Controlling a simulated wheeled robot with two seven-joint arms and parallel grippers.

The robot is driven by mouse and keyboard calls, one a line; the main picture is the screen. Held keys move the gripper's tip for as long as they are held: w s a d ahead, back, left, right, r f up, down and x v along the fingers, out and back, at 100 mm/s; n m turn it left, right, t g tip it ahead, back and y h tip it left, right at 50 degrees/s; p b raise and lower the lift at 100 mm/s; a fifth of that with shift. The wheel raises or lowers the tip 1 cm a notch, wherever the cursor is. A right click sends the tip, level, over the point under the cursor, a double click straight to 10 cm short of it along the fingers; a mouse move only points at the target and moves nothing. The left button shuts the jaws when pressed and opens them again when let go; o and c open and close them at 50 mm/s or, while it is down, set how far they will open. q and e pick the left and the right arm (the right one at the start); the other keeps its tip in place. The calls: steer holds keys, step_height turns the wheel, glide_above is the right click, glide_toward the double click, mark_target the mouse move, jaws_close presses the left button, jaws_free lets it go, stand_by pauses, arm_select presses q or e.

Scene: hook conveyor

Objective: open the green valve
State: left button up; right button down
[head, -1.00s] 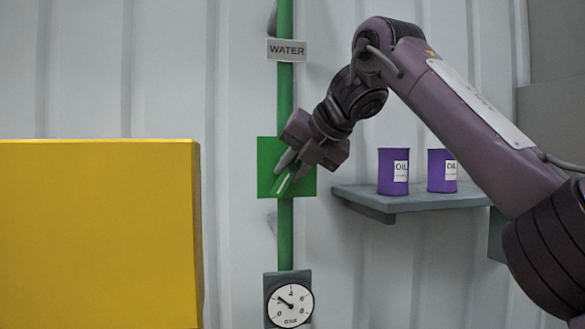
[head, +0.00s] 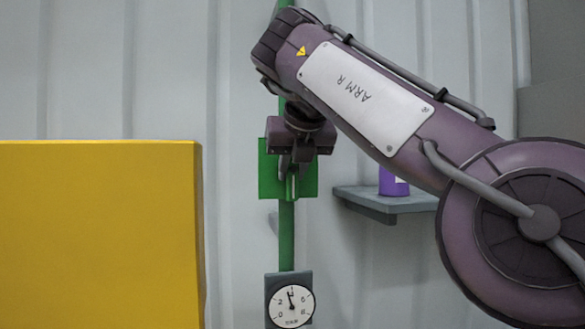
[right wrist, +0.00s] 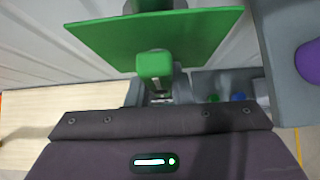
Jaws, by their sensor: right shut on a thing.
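The green valve is a square green plate (head: 307,180) on a vertical green pipe (head: 286,235), with a small handle (head: 291,187) in front of it. In the head view the handle points about straight down, partly hidden by my gripper. The right wrist view shows the green plate (right wrist: 160,35) and the green handle block (right wrist: 154,65) close ahead of my palm. My right gripper (head: 290,175) is shut on the valve handle; its fingertips are mostly hidden. My left gripper is not in view.
A round gauge (head: 291,305) below the valve has its needle near 4. A grey shelf (head: 385,205) with a purple oil can (head: 392,183) is to the right, partly behind my arm. A large yellow block (head: 98,235) fills the lower left.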

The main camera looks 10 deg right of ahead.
steer(key=shift+a+f, duration=0.1)
steer(key=shift+f, duration=0.4)
steer(key=c, duration=1.7)
jaws_free()
steer(key=o, duration=0.4)
steer(key=shift+w+r, duration=0.15)
steer(key=shift+s+r, duration=0.3)
steer(key=shift+r, duration=0.05)
steer(key=shift+v, duration=1.15)
steer(key=s+b, duration=0.5)
steer(key=s, duration=0.7)
steer(key=shift+a+f, duration=0.1)
